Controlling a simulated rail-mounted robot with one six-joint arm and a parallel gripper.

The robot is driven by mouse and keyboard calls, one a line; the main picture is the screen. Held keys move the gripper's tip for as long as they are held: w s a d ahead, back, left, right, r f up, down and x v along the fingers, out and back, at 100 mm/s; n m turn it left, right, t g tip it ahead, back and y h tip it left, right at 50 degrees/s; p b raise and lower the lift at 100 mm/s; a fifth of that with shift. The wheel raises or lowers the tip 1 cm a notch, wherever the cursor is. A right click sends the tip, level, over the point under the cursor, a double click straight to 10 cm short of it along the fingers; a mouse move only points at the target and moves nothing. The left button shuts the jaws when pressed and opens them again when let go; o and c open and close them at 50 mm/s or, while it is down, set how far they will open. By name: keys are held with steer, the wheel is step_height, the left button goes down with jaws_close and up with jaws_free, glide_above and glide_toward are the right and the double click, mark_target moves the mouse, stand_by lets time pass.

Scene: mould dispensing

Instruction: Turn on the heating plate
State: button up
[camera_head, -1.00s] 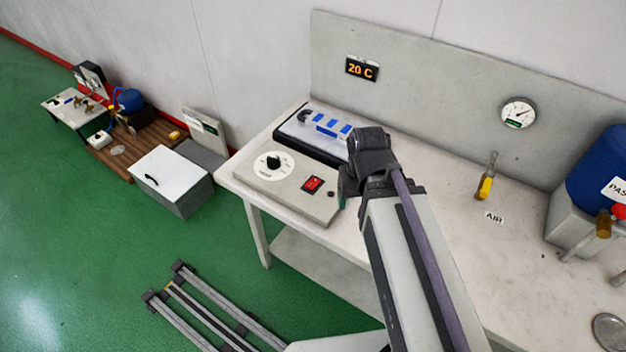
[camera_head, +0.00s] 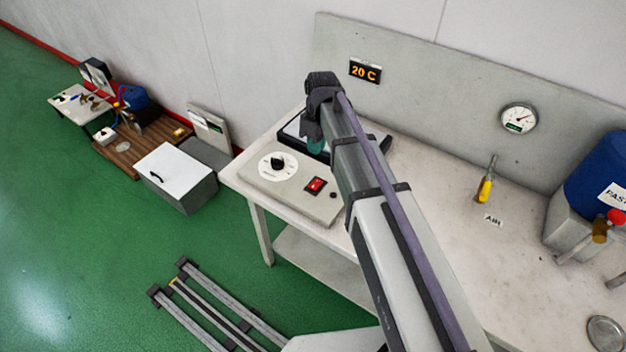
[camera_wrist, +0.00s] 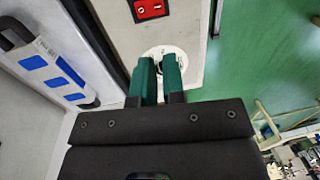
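The heating plate's control box (camera_head: 300,199) lies on the bench. It has a white dial with a black knob (camera_head: 278,163) and a red switch (camera_head: 316,186). The switch (camera_wrist: 150,9) also shows at the top of the wrist view. My gripper (camera_head: 316,147) points down behind the box in the head view. In the wrist view its green fingers (camera_wrist: 159,62) are a small gap apart, over the white dial (camera_wrist: 183,53), and partly hide the knob. Whether they touch it I cannot tell. The wall display (camera_head: 365,71) reads 20 C.
A dark-edged tray (camera_wrist: 97,45) with a blue-and-white item (camera_wrist: 50,68) lies beside the control box, mostly behind my arm in the head view. The bench between is largely clear.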

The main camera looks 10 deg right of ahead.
mark_target(313, 187)
jaws_close()
steer(key=f+b, duration=0.4)
steer(key=s+f+b, duration=0.1)
steer(key=f+b, duration=0.4)
steer(key=a+f+b, duration=0.1)
steer(key=f+b, duration=0.4)
steer(key=shift+s, duration=0.15)
